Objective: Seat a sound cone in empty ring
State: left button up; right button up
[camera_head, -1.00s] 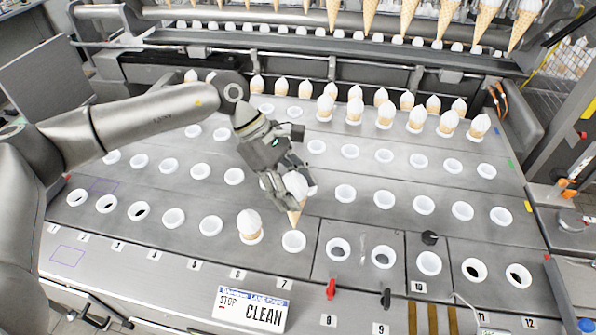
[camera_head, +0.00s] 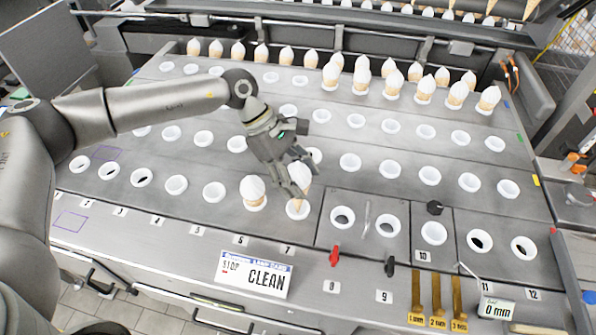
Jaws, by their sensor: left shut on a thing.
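My left gripper (camera_head: 297,183) is shut on a cone with a white top (camera_head: 300,173) over the front-row ring at lane 7 (camera_head: 298,211). The cone is upright and its lower part is down in that ring; the fingers hide part of it, so I cannot tell if it rests fully. Another cone (camera_head: 254,190) stands in the lane 6 ring, just left. Empty front-row rings include lane 5 (camera_head: 214,192) and lane 10 (camera_head: 433,233). Dark shows inside the rings at lanes 8 (camera_head: 342,217) and 9 (camera_head: 387,225). My right gripper is out of view.
Several cones (camera_head: 394,82) stand in the back rows. A "STOP CLEAN" card (camera_head: 253,274) hangs on the front edge. Middle-row rings (camera_head: 350,162) are empty.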

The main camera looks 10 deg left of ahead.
pick_arm(q)
jog(key=shift+f, duration=0.85)
notch_tip(320, 180, down, 5)
jog(key=b, duration=0.5)
jog(key=shift+f, duration=0.15)
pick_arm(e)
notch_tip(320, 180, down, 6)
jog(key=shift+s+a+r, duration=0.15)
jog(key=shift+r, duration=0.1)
pick_arm(q)
jog(key=o, duration=0.8)
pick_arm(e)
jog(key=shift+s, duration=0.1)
pick_arm(q)
jog(key=v, duration=1.2)
jog(key=shift+s, duration=0.1)
